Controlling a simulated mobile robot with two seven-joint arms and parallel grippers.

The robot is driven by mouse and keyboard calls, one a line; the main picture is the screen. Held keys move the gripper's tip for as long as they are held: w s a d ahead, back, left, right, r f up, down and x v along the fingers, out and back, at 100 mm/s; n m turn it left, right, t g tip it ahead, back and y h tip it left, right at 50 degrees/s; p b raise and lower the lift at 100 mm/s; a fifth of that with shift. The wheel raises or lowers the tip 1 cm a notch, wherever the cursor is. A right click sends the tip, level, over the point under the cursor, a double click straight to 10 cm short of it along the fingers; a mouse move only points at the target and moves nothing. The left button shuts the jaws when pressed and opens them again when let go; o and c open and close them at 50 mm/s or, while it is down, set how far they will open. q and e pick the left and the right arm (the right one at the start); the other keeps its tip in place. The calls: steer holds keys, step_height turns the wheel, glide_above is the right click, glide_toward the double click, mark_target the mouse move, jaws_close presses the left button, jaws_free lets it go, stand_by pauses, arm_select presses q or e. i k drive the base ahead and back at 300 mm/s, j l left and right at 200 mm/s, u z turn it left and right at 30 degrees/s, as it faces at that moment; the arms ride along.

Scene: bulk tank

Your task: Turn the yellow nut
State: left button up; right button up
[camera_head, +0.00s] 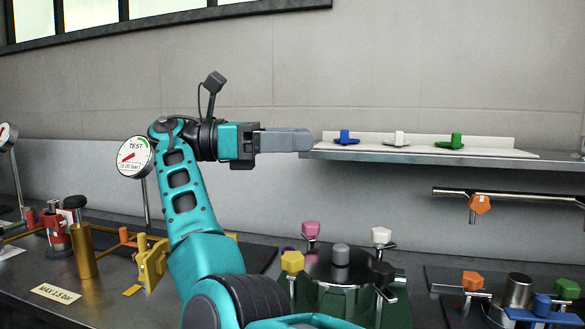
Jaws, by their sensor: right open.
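The yellow nut (292,262) is a faceted knob at the left front of a round dark lid on a green tank (335,305). A pink nut (310,229), a white nut (381,236) and a black nut (382,273) stand around the same lid, with a grey knob (340,254) at its middle. My right gripper (305,140) is raised well above the yellow nut, apart from it, and points right. It is open, seen side-on with the fingers overlapping, and nothing shows between them. My left gripper is out of view.
A wall shelf (420,154) with blue, white and green winged knobs lies just right of my fingertips. A pressure gauge (136,157) and a yellow clamp (150,262) stand left of my arm. A second fitting (518,291) with orange and blue knobs is at right.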

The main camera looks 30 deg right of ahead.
mark_target(294, 262)
steer(key=k+j, duration=0.1)
steer(key=k, duration=0.65)
steer(key=k+j, duration=0.1)
steer(key=k, duration=0.6)
